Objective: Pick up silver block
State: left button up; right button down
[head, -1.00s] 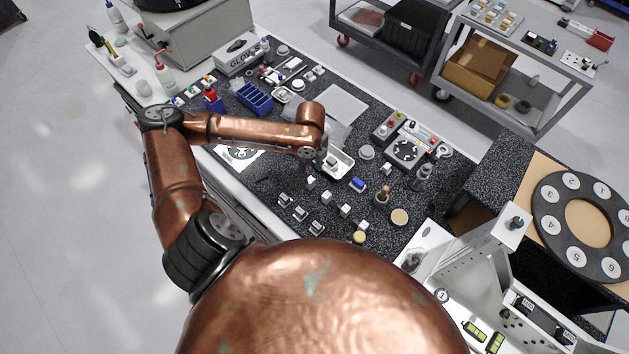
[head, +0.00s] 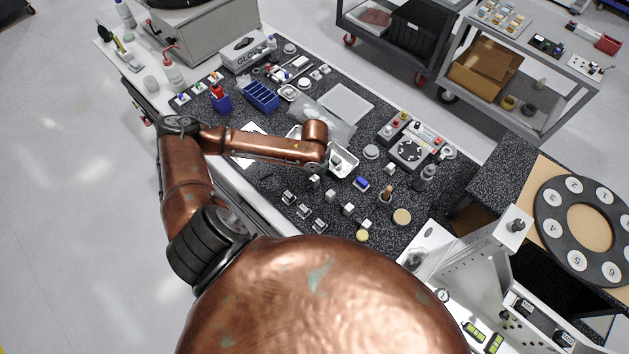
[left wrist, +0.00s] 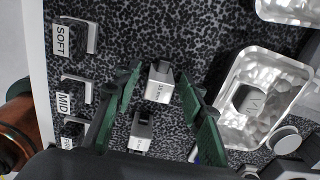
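Several small silver blocks stand on the dark speckled bench. In the left wrist view, one labelled silver block (left wrist: 160,82) lies between the fingertips of my left gripper (left wrist: 158,84). The green fingers are spread apart, with a gap on each side of this block. A second silver block (left wrist: 141,130) lies lower, between the fingers nearer the palm. Another block (left wrist: 248,100) sits in a shiny metal tray (left wrist: 285,70) to the right. In the head view, the forearm end hides most of my left gripper, with a silver block (head: 314,181) just below it. My right gripper is not seen.
Blocks marked SOFT (left wrist: 70,38) and MID (left wrist: 75,92) stand left of the gripper. In the head view, a blue block (head: 361,183), a round tan disc (head: 401,217) and a control box (head: 411,147) lie to the right. A blue bin (head: 261,97) stands behind.

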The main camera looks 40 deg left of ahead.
pick_arm(q)
grip_shut()
jog(key=shift+r, duration=0.15)
dwell(0.4)
